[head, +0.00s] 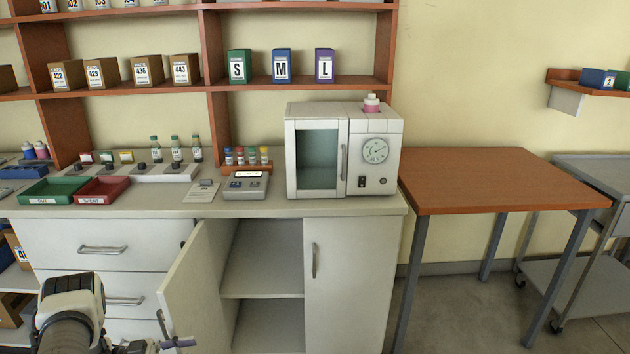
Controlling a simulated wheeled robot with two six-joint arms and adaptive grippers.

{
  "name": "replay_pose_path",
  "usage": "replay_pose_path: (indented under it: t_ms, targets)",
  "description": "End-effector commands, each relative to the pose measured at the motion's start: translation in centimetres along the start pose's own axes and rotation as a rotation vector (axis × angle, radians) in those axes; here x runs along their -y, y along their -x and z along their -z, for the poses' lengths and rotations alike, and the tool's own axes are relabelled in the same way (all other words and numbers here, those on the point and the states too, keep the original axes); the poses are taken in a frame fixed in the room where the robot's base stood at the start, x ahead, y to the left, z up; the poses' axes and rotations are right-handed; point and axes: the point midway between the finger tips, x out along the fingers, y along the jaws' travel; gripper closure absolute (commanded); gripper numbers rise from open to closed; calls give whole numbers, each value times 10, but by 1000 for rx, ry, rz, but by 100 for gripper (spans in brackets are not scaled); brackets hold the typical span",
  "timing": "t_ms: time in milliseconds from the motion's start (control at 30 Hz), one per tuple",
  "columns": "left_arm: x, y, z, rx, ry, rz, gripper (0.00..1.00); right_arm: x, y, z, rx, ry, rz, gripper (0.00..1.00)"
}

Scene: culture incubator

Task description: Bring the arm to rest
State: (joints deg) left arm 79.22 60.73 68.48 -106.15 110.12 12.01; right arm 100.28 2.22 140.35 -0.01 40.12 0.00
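My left arm comes in at the bottom left of the head view. Part of my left gripper (160,346) shows at the bottom edge, by the handle side of the open cabinet door (196,285). The picture's edge cuts it off, so I cannot tell whether it is open or shut, or whether it touches the door. My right gripper is not in view. The white incubator (371,126) stands on the counter with its glass door (318,160) shut. A bottle with a pink band (371,103) stands on top of it.
The cabinet's shelf (262,270) looks empty. A green tray (50,191), a red tray (101,190) and a small device with a display (246,187) are on the counter. A bare wooden table (500,178) and a grey cart (590,170) stand at the right.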

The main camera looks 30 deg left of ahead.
Motion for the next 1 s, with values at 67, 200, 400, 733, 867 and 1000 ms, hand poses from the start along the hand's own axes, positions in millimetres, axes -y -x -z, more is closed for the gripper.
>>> replay_pose_path:
  t_ms: [67,200,400,733,867,1000]
  targets:
    - [1,-34,6,-37,15,-29,63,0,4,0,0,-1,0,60]
    - [1,-101,14,-97,55,-49,63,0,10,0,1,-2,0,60]
    - [-22,-253,21,-87,189,15,63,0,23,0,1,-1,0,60]
    - [-207,-281,-73,958,532,480,63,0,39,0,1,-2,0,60]
    - [-254,-191,-79,1309,623,652,63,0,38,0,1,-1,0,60]
    - [-278,-140,-72,1514,693,761,63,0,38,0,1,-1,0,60]
